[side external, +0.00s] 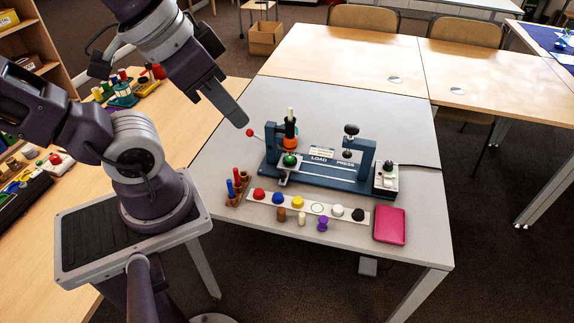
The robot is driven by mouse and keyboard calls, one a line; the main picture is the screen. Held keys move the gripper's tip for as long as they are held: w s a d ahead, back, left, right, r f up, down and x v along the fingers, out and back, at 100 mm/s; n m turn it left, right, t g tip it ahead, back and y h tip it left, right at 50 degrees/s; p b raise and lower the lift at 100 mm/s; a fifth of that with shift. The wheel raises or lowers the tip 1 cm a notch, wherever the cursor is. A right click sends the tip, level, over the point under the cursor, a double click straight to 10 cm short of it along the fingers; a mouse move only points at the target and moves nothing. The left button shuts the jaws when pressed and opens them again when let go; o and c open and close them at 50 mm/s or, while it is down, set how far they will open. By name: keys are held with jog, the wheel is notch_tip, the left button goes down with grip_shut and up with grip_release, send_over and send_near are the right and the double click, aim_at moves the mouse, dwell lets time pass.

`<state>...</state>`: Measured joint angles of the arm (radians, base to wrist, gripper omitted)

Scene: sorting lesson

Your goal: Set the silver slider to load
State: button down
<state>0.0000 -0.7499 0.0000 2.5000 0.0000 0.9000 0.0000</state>
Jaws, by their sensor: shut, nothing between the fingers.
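The blue press device (330,181) stands on the grey table, with the words LOAD and PRESS along its base. The silver slider (283,168) is at the left part of the device, under the black and orange column, left of the LOAD word. A green round piece (289,159) sits on it. Its exact position against the label marks is too small to tell. My gripper (242,121) is shut and empty, in the air up and left of the device, apart from the slider.
A white strip (269,204) with several coloured pieces lies in front of the device. A wooden rack (236,191) with blue and red pegs stands at its left, and a pink case (390,225) lies front right. A red-tipped lever (250,132) sticks out left. The table behind is clear.

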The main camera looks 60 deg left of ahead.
jog(key=c, duration=2.2)
grip_release()
jog(key=c, duration=1.8)
grip_release()
jog(key=shift+w+a, duration=0.15)
jog(key=shift+w, duration=0.1)
jog(key=o, duration=0.5)
jog(key=w+a+f+g, duration=0.1)
jog(key=w+a, duration=0.1)
jog(key=w, duration=0.1)
jog(key=w+a+f+y, duration=0.1)
jog(key=w+a+f, duration=0.1)
jog(key=w, duration=0.1)
jog(key=w+a+f+g+y, duration=0.1)
jog(key=w+a, duration=0.1)
jog(key=w, duration=0.2)
jog(key=shift+a+f+g, duration=0.3)
jog(key=shift+f, duration=0.05)
jog(key=shift+o, duration=0.2)
jog(key=g+h, duration=0.1)
jog(key=g, duration=0.2)
send_over(283, 173)
notch_tip(283, 173, down, 19)
jog(key=shift+h, duration=0.5)
notch_tip(283, 173, down, 12)
jog(key=shift+r, duration=0.15)
jog(key=shift+f, duration=0.4)
jog(key=shift+c, duration=0.2)
